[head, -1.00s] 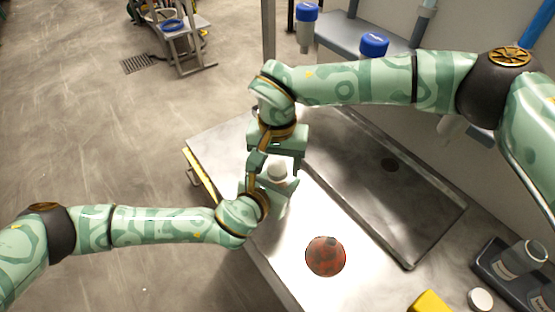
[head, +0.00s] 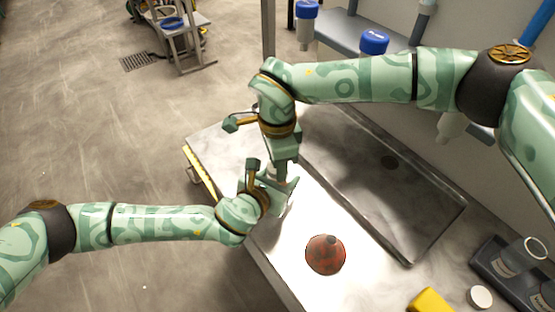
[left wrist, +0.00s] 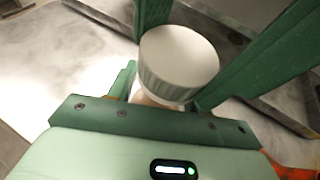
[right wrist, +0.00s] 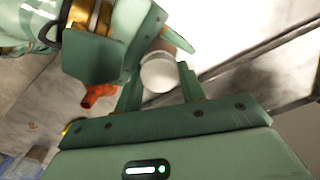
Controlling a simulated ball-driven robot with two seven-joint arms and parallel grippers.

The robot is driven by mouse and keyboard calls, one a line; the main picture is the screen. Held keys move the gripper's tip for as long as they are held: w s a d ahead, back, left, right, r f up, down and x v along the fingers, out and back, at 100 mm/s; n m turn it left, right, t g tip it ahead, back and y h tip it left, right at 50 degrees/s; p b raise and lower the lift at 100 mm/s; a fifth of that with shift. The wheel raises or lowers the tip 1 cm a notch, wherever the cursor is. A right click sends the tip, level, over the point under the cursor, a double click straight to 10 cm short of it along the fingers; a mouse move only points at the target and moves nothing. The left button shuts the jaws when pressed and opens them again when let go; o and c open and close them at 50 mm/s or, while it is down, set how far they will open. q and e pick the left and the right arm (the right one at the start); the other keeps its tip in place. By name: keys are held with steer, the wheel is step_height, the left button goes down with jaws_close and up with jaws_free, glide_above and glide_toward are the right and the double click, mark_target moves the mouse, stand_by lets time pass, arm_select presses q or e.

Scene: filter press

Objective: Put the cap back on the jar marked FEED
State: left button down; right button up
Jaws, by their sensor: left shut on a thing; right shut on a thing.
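The jar (head: 282,203) stands upright over the near left part of the bench, and its label is not readable. My left gripper (head: 270,188) is shut on it from the left. A white ribbed cap (left wrist: 180,62) is at the top of the jar, and it also shows in the right wrist view (right wrist: 158,74). My right gripper (head: 281,172) is shut on this cap from above. The cap looks level and in line with the jar. The fingers hide the joint, so I cannot tell how tightly it sits.
A rusty red cone-shaped thing (head: 325,255) stands on the bench. A loose white cap (head: 480,297) and a yellow object (head: 429,302) lie near the front right, beside a dark rack (head: 489,262) with labelled jars. A sunken tray (head: 405,215) fills the back of the bench.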

steer(key=o, duration=1.1)
steer(key=shift+r, duration=0.1)
steer(key=shift+r, duration=2.15)
steer(key=shift+c, duration=0.2)
step_height(320, 180, up, 2)
steer(key=n, duration=0.2)
steer(key=shift+a+r+n, duration=0.1)
steer(key=shift+r+n, duration=0.1)
steer(key=shift+n, duration=0.2)
steer(key=shift+r+n, duration=0.55)
steer(key=shift+n, duration=0.05)
steer(key=shift+f, duration=0.1)
